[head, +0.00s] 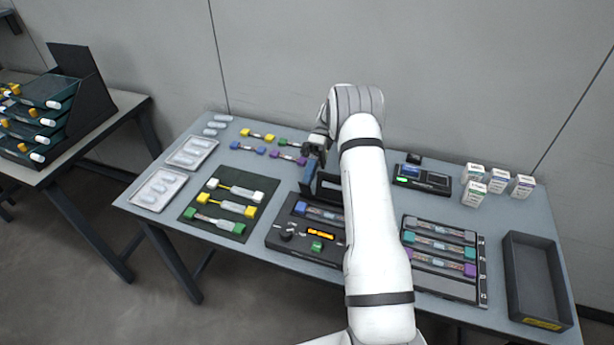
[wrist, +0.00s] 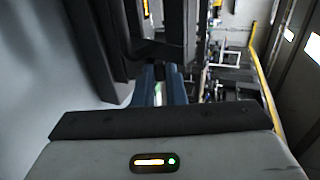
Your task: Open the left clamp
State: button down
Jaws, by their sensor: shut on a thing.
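The dark splicer (head: 290,240) stands at the front middle of the table, with an orange display, a round knob and a green button. A blue upright piece (head: 309,172), which looks like the left clamp's flap, stands raised at its back left. My gripper (head: 312,153) is over the top of this piece and shut on it. In the wrist view the blue piece (wrist: 172,88) shows just beyond the gripper body, beside dark finger parts. A blue-ended splice piece (head: 318,212) lies across the splicer. My arm hides the splicer's right side and any right clamp.
A dark mat (head: 190,214) with several coloured connectors lies to the left. A rack (head: 447,285) of splice pieces lies to the right, beside an empty dark bin (head: 515,270). A small device (head: 424,178) and white boxes (head: 474,172) stand at the back right.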

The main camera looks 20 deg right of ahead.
jog(key=c, duration=1.5)
grip_release()
jog(key=shift+r, duration=0.15)
